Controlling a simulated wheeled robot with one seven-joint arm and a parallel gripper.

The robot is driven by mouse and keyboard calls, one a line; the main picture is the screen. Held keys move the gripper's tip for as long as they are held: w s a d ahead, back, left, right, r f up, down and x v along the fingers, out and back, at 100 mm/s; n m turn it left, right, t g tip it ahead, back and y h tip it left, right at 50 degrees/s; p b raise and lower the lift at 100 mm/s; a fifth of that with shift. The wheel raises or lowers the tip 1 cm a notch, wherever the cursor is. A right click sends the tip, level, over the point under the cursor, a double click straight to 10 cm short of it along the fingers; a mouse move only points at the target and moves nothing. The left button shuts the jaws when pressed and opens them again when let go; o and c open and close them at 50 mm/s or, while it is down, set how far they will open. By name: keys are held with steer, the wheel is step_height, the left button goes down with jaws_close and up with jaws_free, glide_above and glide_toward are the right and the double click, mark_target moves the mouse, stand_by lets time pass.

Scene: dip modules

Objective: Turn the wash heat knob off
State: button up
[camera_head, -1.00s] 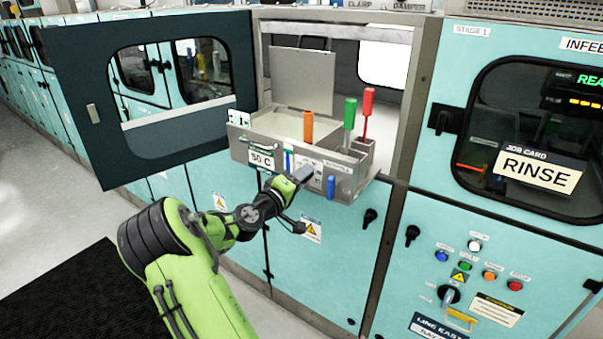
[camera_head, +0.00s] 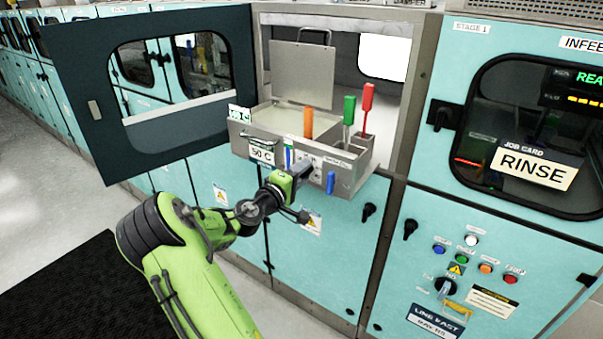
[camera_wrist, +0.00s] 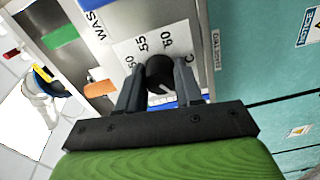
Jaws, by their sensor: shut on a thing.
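The wash heat knob (camera_wrist: 160,74) is a round black dial with a white pointer line, on a pale scale plate (camera_wrist: 185,40) marked 50, 55 and 60 in the wrist view. The two dark fingers of my gripper (camera_wrist: 160,85) stand on either side of the knob and are shut on it. In the head view my gripper (camera_head: 303,172) is at the front face of the metal wash tank (camera_head: 345,188), and it hides the knob there. The pointer's exact setting is hard to read.
A card reading 50 C (camera_head: 262,154) and a blue handle (camera_head: 331,182) flank my gripper on the tank front. Orange (camera_head: 308,122), green (camera_head: 349,110) and red (camera_head: 367,97) handles stand in the tank. The dark door (camera_head: 165,135) is open at the left.

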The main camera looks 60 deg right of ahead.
steer(key=o, duration=1)
steer(key=shift+o, duration=0.2)
steer(key=w+a+b, duration=0.1)
steer(key=w+a, duration=0.1)
steer(key=a, duration=1.3)
steer(key=shift+w+a, duration=0.25)
steer(key=shift+a, duration=0.05)
